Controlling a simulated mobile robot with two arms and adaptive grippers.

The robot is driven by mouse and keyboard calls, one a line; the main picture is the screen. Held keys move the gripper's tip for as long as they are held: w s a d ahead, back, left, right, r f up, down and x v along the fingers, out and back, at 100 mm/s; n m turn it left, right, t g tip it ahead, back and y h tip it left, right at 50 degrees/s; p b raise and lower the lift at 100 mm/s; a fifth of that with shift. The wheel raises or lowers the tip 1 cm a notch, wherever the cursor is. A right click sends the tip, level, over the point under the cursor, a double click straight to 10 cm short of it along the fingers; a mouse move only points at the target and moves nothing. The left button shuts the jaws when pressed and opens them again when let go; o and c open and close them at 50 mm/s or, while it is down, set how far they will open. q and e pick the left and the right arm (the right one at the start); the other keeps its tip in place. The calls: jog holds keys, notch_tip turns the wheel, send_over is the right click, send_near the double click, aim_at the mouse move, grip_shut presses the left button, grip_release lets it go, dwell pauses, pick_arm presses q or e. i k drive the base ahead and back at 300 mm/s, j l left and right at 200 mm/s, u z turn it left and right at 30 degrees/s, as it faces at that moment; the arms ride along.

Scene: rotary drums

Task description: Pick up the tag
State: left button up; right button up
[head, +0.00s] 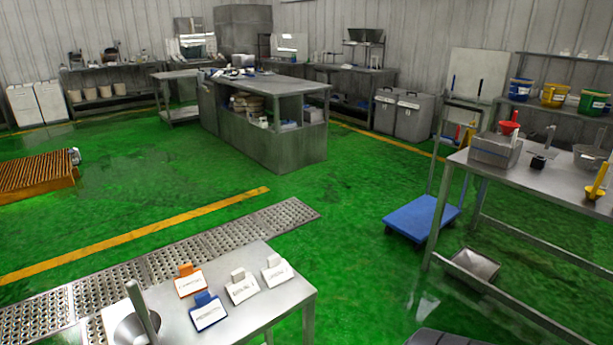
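Several tags stand on the small steel table (275,298) at the bottom of the head view. One tag with an orange border and clip (189,284) is at the back left. A tag with a blue border and clip (208,314) is in front of it. A white tag (241,288) and another white tag (277,271) stand to the right. Each has a white face with dark writing too small to read surely. Neither of my grippers shows in the view, and nothing is seen touching the tags.
A metal object with an upright rod (143,318) is at the table's left. A steel table (555,190) with containers stands at right, with a blue cart (421,217) beside it. A steel workstation (272,140) stands further back. Open green floor lies between.

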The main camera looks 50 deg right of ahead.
aim_at(243, 286)
jog(key=z, duration=1.4)
